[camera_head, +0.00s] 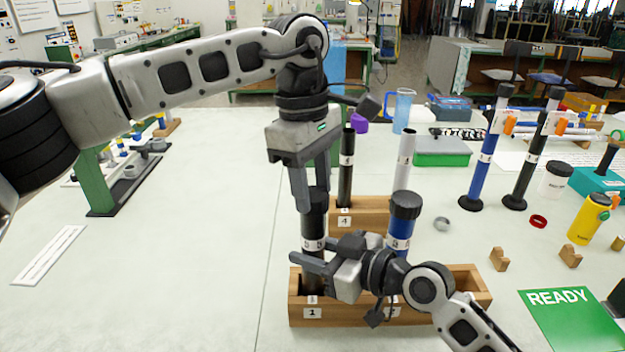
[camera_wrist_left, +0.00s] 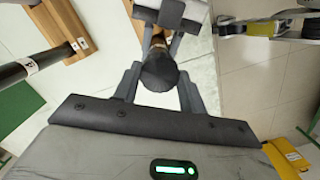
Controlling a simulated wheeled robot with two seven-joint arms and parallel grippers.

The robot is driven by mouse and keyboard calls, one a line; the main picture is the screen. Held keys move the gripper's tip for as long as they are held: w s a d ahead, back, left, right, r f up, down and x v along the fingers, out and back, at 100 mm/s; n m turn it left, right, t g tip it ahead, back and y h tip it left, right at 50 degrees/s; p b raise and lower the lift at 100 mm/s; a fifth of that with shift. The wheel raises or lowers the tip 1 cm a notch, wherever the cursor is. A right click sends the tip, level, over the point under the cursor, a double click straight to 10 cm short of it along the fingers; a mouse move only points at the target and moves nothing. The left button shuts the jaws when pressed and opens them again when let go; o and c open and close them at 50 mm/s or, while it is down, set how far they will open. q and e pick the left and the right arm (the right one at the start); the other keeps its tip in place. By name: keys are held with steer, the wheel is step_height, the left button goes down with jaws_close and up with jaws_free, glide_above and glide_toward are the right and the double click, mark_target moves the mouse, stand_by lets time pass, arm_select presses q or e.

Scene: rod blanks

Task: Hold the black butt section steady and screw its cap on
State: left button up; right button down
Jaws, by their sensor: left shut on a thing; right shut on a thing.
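The black butt section (camera_head: 313,225) stands upright in the slot marked 1 of the front wooden rack (camera_head: 345,314). Its black cap (camera_head: 314,197) is at the top of the section; whether it is fully seated I cannot tell. My left gripper (camera_head: 314,200) comes down from above and is shut on the cap. In the left wrist view the round cap (camera_wrist_left: 159,72) lies between its fingers. My right gripper (camera_head: 312,256) is lower down, shut on the black section's body from the right. The section's lower end is hidden in the rack.
A blue section with a black cap (camera_head: 405,204) stands in the same rack, right beside my right gripper. A rear rack (camera_head: 372,213) holds a black rod (camera_head: 347,165) and a white rod (camera_head: 405,160). A green READY card (camera_head: 570,318) lies at right. The table's left side is mostly clear.

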arm_select(q)
steer(key=shift+f, duration=0.25)
steer(key=m, duration=0.6)
steer(key=m+y, duration=0.1)
steer(key=m, duration=0.3)
steer(key=shift+g, duration=0.3)
steer(key=m, duration=0.5)
steer(key=shift+d+y, duration=0.1)
steer(key=shift+y, duration=0.2)
steer(key=m, duration=0.4)
steer(key=shift+y, duration=0.3)
steer(key=o, duration=0.9)
steer(key=shift+o, duration=0.2)
steer(key=shift+r, duration=0.1)
